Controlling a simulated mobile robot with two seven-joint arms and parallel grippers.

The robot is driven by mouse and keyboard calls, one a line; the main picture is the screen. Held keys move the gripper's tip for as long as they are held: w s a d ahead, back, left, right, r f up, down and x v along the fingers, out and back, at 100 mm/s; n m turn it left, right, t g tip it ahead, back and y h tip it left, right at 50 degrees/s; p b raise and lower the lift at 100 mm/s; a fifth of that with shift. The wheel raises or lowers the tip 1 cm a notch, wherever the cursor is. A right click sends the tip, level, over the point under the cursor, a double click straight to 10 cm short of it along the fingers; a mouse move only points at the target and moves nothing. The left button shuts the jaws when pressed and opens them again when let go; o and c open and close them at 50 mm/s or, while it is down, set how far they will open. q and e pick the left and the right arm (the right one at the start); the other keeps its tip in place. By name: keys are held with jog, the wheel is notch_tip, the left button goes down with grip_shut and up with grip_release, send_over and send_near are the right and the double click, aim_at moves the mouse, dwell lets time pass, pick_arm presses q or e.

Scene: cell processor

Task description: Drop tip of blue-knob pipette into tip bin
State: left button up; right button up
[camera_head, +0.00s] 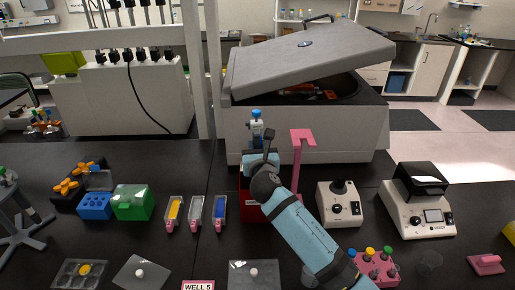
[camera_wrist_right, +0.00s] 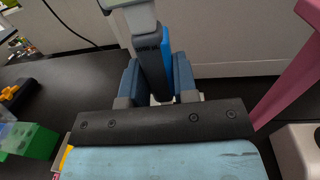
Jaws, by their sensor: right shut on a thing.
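My right gripper (camera_head: 262,155) is shut on the blue-knob pipette (camera_head: 257,129) and holds it upright near the front of the large grey machine. In the right wrist view, its two blue-grey fingers (camera_wrist_right: 156,85) close around the pipette's grey and blue body (camera_wrist_right: 150,50). The pipette's lower end and tip are hidden behind the gripper. A red box (camera_head: 250,212), possibly the tip bin, stands below the gripper and is partly hidden by my right arm. My left gripper is not in view.
A pink stand (camera_head: 301,150) rises just right of the gripper, and its post shows in the wrist view (camera_wrist_right: 292,82). The grey centrifuge-like machine (camera_head: 300,133) with a raised lid stands behind. Green (camera_head: 133,203) and blue (camera_head: 95,207) racks stand left; small devices (camera_head: 340,205) stand right.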

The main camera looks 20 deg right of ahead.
jog(key=shift+f, duration=0.4)
jog(key=shift+s+a+p, duration=0.25)
jog(key=shift+s+p, duration=0.15)
jog(key=shift+s, duration=0.45)
jog(key=shift+s+a+p, duration=0.2)
jog(key=shift+s+p, duration=0.2)
jog(key=shift+s, duration=0.45)
jog(key=shift+s+a+p, duration=0.25)
jog(key=shift+s+p, duration=0.15)
jog(key=shift+s, duration=0.45)
